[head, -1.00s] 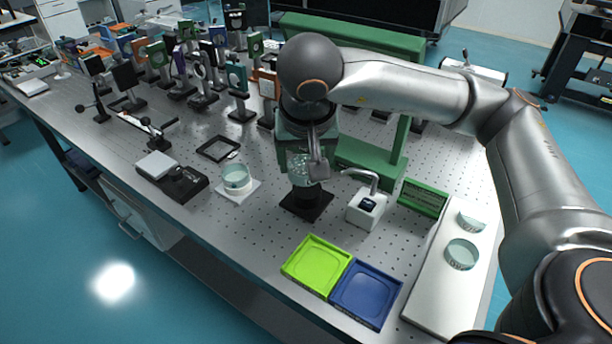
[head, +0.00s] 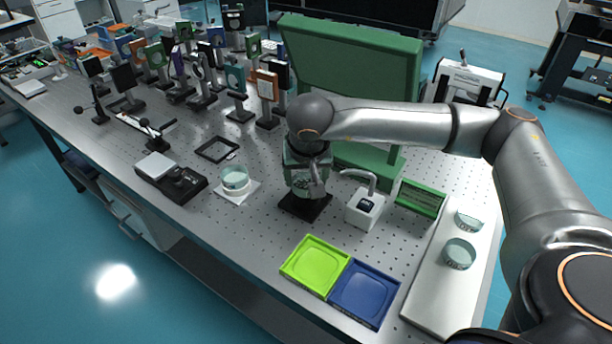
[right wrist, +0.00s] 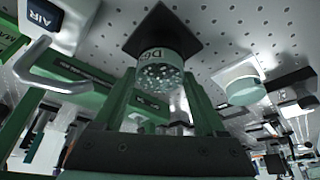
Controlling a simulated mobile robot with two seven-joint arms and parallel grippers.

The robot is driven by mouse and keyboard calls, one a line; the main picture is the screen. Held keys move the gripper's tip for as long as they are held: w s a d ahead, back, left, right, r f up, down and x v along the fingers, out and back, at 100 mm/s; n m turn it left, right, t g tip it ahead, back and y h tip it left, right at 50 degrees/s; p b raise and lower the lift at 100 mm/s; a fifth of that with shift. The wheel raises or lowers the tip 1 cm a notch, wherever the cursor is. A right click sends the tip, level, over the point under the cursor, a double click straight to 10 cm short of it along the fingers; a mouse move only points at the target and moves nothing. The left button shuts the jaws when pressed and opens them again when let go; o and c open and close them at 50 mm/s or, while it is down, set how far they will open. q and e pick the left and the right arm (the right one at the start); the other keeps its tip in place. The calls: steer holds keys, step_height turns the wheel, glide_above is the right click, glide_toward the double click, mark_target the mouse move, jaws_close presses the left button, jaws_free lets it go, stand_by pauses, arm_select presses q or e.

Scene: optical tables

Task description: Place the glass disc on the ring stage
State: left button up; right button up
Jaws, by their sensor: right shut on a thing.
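My right gripper (head: 306,187) is lowered over the ring stage, whose black square base (head: 293,207) shows beneath it. In the right wrist view my two green fingers (right wrist: 165,90) are shut on the glass disc (right wrist: 160,77), a clear round piece with a speckled face and dark lettering on its rim. The disc is in front of the stage's black base (right wrist: 150,28). The stage's upper part is hidden, so I cannot tell whether the disc touches it. My left gripper is not in view.
A white air device (head: 365,208) with a bent tube stands close right of the stage. A lime tray (head: 314,264) and a blue tray (head: 364,292) lie in front. A dish (head: 235,178) is at left; more glass pieces (head: 459,253) are on the right board (head: 430,302). Mounted optics stand behind.

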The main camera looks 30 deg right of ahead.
steer(key=shift+f, duration=0.15)
steer(key=o, duration=1.5)
steer(key=shift+r, duration=0.55)
steer(key=v, duration=1.1)
steer(key=shift+s+a+r, duration=0.1)
steer(key=shift+s+r, duration=0.05)
